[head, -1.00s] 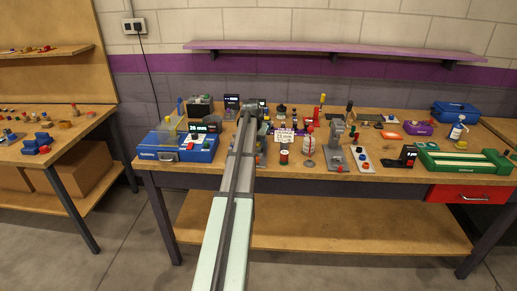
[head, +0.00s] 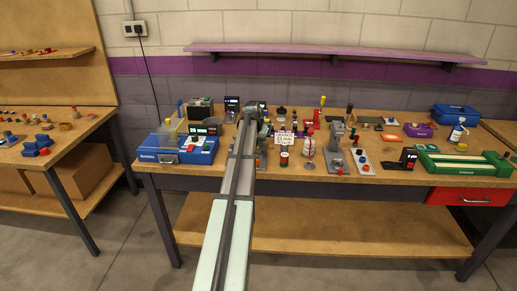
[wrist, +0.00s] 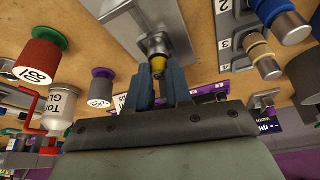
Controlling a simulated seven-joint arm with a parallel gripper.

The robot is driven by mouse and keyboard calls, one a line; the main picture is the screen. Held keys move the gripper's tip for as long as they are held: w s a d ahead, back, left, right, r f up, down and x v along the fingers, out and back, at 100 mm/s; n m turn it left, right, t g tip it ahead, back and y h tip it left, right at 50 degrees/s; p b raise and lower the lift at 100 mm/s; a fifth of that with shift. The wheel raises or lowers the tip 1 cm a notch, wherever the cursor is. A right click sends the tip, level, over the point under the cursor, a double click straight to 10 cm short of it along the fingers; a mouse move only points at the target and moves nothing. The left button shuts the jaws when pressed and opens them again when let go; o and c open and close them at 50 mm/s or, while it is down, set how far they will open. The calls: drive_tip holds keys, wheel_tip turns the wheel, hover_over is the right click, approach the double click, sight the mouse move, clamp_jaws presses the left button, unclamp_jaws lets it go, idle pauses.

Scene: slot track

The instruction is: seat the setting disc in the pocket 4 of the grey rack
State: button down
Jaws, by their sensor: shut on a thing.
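In the wrist view my gripper (wrist: 160,72) is shut on a small yellow piece (wrist: 159,63). A bright metal cylinder (wrist: 157,43) adjoins this piece, in front of a flat grey plate (wrist: 118,14). I cannot tell whether the piece touches the plate, or whether it is the setting disc. The grey rack (wrist: 226,38) is at the upper right, with labels 2, 3 and 4 along its edge. Metal cylinders, one with a gold band (wrist: 260,50), stand by the labels. Pocket 4's inside is not clear. In the head view my arm hides the gripper.
In the head view a blue case machine (head: 178,148) stands left of my arm. A grey press (head: 336,145) and a green track (head: 465,163) stand right.

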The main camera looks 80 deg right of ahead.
wheel_tip(320, 180, up, 9)
drive_tip(key=shift+d+f, duration=0.1)
drive_tip(key=shift+f, duration=0.1)
drive_tip(key=w+d, duration=1.1)
drive_tip(key=shift+w+a+f, duration=0.1)
drive_tip(key=shift+f, duration=2.15)
drive_tip(key=shift+w+a+f, duration=0.1)
drive_tip(key=shift+f, duration=2.1)
drive_tip(key=shift+f, duration=0.1)
drive_tip(key=c, duration=1)
unclamp_jaws()
drive_tip(key=shift+c, duration=0.2)
